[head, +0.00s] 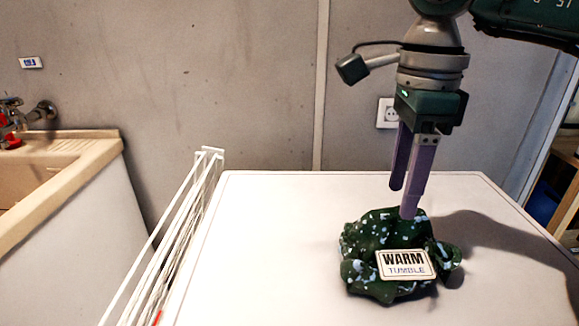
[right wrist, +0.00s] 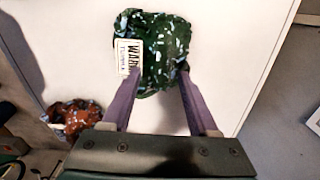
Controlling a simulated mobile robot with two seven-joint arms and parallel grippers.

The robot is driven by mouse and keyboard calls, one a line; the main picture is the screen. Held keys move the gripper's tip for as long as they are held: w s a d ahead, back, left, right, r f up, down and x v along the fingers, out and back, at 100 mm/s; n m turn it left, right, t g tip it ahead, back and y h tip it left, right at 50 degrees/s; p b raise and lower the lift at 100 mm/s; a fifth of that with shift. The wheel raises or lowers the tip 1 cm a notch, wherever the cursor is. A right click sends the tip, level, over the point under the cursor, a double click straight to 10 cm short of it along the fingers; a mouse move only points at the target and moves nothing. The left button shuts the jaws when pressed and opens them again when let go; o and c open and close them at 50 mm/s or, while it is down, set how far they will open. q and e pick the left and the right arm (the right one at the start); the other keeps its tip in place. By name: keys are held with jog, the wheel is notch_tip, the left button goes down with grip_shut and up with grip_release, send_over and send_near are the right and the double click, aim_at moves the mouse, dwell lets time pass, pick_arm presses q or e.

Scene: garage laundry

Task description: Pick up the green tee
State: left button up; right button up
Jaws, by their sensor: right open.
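The green tee (head: 385,232) lies crumpled on a white table top, dark green with pale specks. A tag (head: 405,264) reading "WARM TUMBLE" lies on its front. My right gripper (head: 403,203) points down over the back of the tee, its two purple fingers apart and empty. One fingertip overlaps the tee's top edge in the head view; I cannot tell whether it touches. In the right wrist view the tee (right wrist: 166,55) lies beyond and between the open fingers (right wrist: 160,85), with the tag on its left. My left gripper is not in view.
A wall socket (head: 388,113) is behind.

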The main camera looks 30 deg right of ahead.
aim_at(396, 209)
notch_tip(396, 209, down, 4)
jog(key=shift+w+r, duration=0.1)
jog(key=shift+w, duration=0.05)
grip_shut()
dwell(0.4)
dwell(1.0)
